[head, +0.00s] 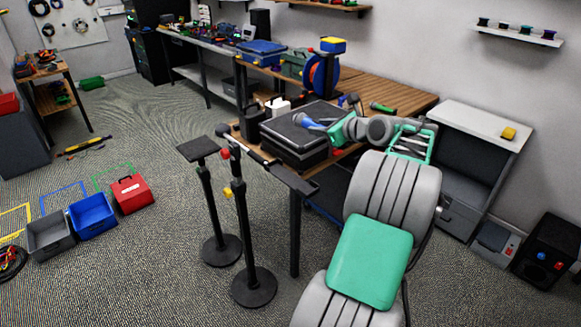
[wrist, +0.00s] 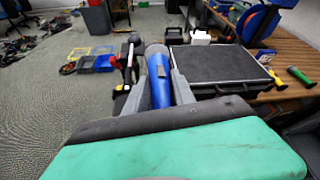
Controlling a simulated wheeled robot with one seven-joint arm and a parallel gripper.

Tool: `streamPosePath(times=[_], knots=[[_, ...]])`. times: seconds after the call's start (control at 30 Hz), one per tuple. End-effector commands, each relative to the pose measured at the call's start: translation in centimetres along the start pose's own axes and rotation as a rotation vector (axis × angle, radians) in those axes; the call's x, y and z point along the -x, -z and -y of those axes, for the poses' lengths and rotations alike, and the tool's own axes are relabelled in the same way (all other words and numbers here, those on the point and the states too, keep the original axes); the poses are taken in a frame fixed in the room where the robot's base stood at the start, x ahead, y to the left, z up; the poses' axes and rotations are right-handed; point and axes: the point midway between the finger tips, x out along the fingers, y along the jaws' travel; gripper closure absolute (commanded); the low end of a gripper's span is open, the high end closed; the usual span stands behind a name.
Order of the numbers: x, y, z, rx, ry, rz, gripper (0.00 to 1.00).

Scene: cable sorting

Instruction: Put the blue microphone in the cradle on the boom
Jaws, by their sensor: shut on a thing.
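The blue microphone (head: 308,121) is held in my gripper (head: 328,127) above the black case, with its head pointing left. In the wrist view the blue microphone (wrist: 158,82) lies lengthwise between the two grey fingers, its wide head pointing away from me. The boom (head: 262,158) is a dark bar on a black stand (head: 240,220), in front of the table and left of my gripper, with a red knob near its upper left end. The microphone is apart from the boom.
A black case (head: 296,148) sits on the wooden table (head: 395,97) close below my gripper. A second stand with a flat top (head: 198,148) is left of the boom. A green-handled item (head: 383,107) lies behind my arm. Open crates (head: 92,215) stand on the floor at left.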

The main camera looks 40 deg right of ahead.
Motion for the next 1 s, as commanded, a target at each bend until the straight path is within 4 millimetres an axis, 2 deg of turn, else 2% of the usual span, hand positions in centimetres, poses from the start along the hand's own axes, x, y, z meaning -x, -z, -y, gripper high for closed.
streamPosePath(times=[0.03, 0.1, 0.17, 0.23, 0.37, 0.57, 0.7, 1.0], knots=[[1.0, 0.2, 2.0, -0.001, 0.006, 0.0, 1.0], [1.8, 1.0, 3.4, 0.002, 0.005, 0.0, 1.0], [2.1, 1.3, 3.9, 0.004, 0.004, 0.002, 1.0], [2.1, 1.6, 3.6, 0.004, 0.002, 0.003, 1.0], [1.3, 1.8, 0.4, 0.004, -0.001, 0.003, 1.0], [-0.3, 2.4, -5.7, 0.004, 0.0, 0.003, 1.0], [-1.8, 4.7, -8.8, 0.0, 0.001, 0.002, 1.0], [-3.3, 7.2, -11.7, 0.0, 0.003, 0.0, 1.0]])
